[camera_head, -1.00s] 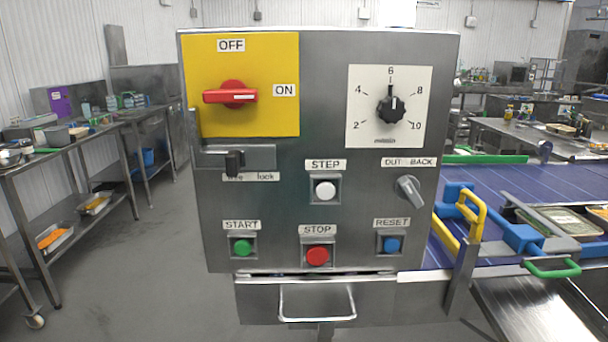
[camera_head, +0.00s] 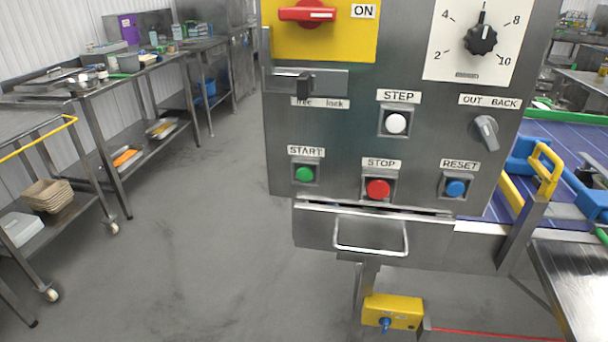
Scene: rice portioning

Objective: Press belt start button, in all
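The control panel (camera_head: 350,137) of the belt stands upright in front of me, right of centre. The green button (camera_head: 304,174) under the START label (camera_head: 306,151) is at its lower left. The red STOP button (camera_head: 378,189) and the blue RESET button (camera_head: 456,188) are to its right. The white STEP button (camera_head: 396,123) is above. The red rotary switch (camera_head: 307,13) on the yellow plate points sideways to ON. The black lock slider (camera_head: 304,86) is below that plate. Neither of my grippers shows in this view.
A handle (camera_head: 371,248) sticks out below the panel, with a yellow box (camera_head: 392,312) near the floor. The blue belt (camera_head: 575,150) runs at right. Metal tables (camera_head: 150,65) and a cart (camera_head: 75,190) stand at left. The grey floor between is clear.

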